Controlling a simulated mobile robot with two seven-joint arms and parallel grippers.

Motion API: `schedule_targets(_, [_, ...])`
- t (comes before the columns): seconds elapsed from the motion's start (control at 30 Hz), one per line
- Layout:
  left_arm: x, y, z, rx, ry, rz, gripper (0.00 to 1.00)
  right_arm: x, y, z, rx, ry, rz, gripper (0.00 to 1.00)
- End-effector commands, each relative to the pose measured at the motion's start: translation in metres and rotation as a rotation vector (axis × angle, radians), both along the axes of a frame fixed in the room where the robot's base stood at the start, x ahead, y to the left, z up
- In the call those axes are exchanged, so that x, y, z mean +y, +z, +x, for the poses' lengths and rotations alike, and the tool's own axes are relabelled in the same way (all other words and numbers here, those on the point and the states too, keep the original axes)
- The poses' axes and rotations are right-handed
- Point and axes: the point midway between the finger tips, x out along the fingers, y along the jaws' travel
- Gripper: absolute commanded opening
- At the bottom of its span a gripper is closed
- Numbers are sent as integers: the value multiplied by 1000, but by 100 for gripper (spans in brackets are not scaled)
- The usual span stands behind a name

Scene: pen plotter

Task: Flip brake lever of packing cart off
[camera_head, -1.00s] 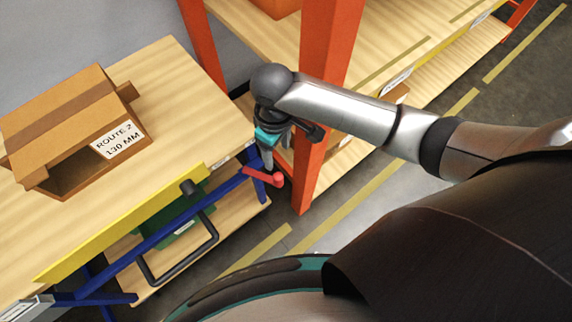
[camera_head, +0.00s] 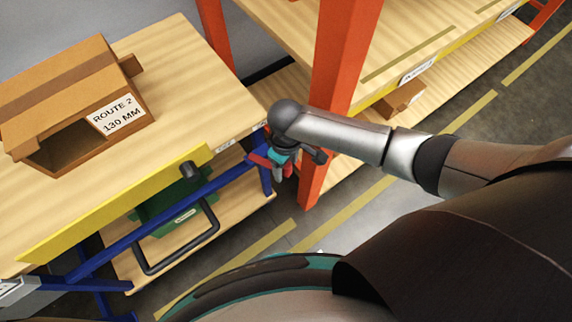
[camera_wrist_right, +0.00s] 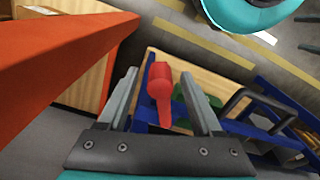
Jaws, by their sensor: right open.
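The packing cart's red brake lever (camera_head: 260,160) sits at the right end of the cart's blue frame (camera_head: 188,197). In the head view it is partly hidden by my right gripper (camera_head: 282,168). In the right wrist view the red lever (camera_wrist_right: 160,84), with its rounded knob, lies in the gap between the two grey fingers of my right gripper (camera_wrist_right: 159,76). The gripper is open, with a visible gap to the finger on each side; whether either touches the lever is unclear. My left gripper is in neither view.
An open cardboard box (camera_head: 75,105) labelled Route 2 stands on the wooden cart top (camera_head: 190,75). An orange rack post (camera_head: 340,60) stands close to the right gripper. A black handle (camera_head: 180,260) and a green bin (camera_head: 160,212) are below the cart's yellow edge (camera_head: 120,205).

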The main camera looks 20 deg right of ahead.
Motion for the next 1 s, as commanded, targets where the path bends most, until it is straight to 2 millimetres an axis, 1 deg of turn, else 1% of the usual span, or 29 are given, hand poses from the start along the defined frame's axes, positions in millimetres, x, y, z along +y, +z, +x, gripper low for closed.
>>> schedule_targets(0.17, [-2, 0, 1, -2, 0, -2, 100, 0, 0, 0, 0, 0, 0, 67])
schedule_targets(0.2, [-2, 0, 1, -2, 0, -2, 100, 0, 0, 0, 0, 0, 0, 64])
schedule_targets(0.77, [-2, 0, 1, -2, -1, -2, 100, 0, 1, 0, 0, 0, 0, 2])
schedule_targets(0.8, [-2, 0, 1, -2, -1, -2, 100, 0, 0, 0, 0, 0, 0, 0])
schedule_targets(1.0, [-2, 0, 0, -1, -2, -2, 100, 0, 1, 0, 0, 0, 0, 0])
